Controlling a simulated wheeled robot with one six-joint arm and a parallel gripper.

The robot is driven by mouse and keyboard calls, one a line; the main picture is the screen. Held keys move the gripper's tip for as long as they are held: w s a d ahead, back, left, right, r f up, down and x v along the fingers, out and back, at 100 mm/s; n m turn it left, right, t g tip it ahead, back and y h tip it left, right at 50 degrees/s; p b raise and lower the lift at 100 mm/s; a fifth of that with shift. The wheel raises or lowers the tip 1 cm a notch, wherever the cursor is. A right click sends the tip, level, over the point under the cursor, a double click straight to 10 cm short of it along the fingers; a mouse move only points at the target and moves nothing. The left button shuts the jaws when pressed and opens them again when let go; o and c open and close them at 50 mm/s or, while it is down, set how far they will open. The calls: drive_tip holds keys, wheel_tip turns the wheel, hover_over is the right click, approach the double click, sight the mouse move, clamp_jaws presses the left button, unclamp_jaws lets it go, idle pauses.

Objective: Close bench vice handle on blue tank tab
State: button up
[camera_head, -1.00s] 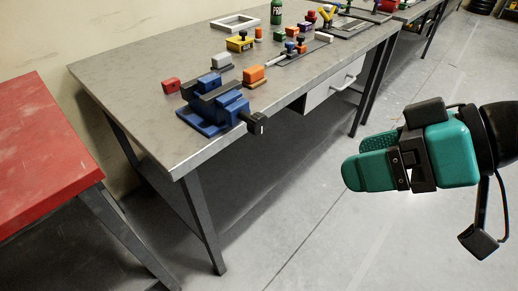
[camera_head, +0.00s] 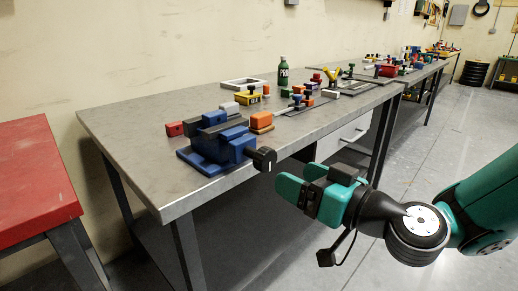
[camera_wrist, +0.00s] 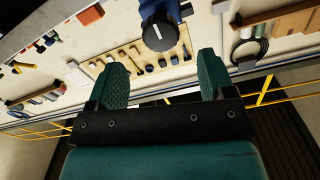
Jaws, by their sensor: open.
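The blue bench vice (camera_head: 205,155) stands on the front left part of the grey bench. Its round black handle (camera_head: 264,159) sticks out past the bench's front edge. A blue block (camera_head: 214,118) shows at the vice's jaws; I cannot tell whether it is the tank tab or whether it is gripped. My teal gripper (camera_head: 290,190) is open and empty, just right of and below the handle. In the wrist view the handle (camera_wrist: 158,34), with a white line on its face, lies ahead between my open fingertips, apart from both.
A red table (camera_head: 32,180) stands at left. The floor in front is open.

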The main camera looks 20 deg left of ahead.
sight(270, 164)
drive_tip(key=p+x, duration=0.3)
drive_tip(key=x, duration=0.7)
drive_tip(key=shift+c, duration=0.4)
drive_tip(key=c, duration=0.9)
drive_tip(key=shift+o, duration=0.2)
